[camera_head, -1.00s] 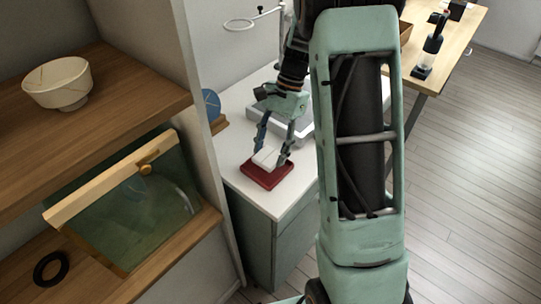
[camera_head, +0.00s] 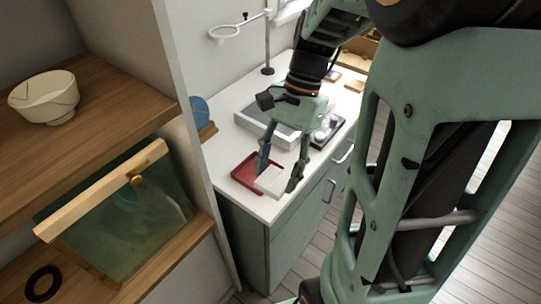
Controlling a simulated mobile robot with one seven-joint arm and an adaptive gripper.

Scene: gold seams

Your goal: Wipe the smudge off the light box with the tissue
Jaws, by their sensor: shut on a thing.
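My gripper (camera_head: 279,177) is shut on a folded white tissue (camera_head: 270,182), with one finger on each side of it. The tissue is over the right front part of a small red tray (camera_head: 240,172) on the white counter; I cannot tell whether it touches the tray or the counter. A flat grey-framed box (camera_head: 249,122), which looks like the light box, lies behind the tray. My gripper partly covers it. I cannot make out a smudge on it.
A ring on a stand (camera_head: 267,48) rises at the counter's back. A small dark tray (camera_head: 327,131) lies right of the box. The wooden shelf at left holds a cracked bowl (camera_head: 44,97). A vertical panel (camera_head: 172,70) separates shelf and counter.

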